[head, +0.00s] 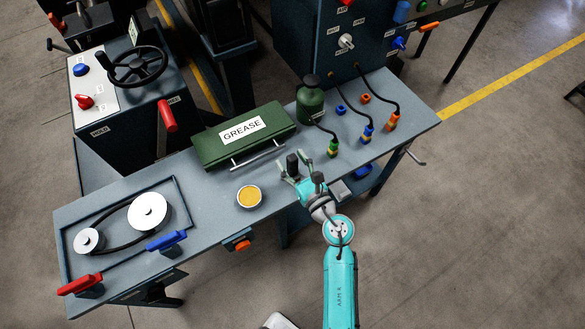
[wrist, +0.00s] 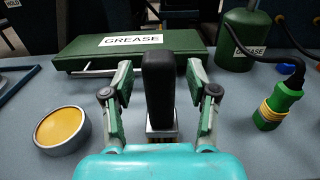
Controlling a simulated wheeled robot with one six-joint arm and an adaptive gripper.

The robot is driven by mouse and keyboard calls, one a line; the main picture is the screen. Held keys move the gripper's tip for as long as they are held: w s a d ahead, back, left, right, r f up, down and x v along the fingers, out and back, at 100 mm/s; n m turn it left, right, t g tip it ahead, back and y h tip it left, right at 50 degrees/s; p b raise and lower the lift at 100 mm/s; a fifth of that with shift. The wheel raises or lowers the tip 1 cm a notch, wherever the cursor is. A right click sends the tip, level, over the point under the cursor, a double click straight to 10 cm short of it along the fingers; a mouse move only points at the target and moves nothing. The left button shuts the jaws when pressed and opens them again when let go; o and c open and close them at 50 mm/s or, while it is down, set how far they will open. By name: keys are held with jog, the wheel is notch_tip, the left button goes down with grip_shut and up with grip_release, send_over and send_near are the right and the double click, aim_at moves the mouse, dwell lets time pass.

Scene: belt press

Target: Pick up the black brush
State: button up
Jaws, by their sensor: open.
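The black brush (head: 292,162) stands upright on the grey bench in front of the green grease box. In the wrist view the brush (wrist: 159,90) shows a thick black handle above a metal collar and brown bristles. My gripper (wrist: 160,85) is open, with one finger on each side of the brush and a visible gap on both sides. In the head view my gripper (head: 292,172) reaches in from the bench's front edge. The bristle tips are partly hidden behind my gripper's body.
The green grease box (head: 205,150) with a silver handle lies behind. A tin of yellow grease (head: 249,196) stands to the left. A green bottle (head: 310,106) and hose connectors (head: 333,148) are to the right. A belt with two pulleys (head: 148,211) occupies the bench's left end.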

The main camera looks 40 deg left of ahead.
grip_shut()
notch_tip(320, 180, up, 10)
dwell(0.7)
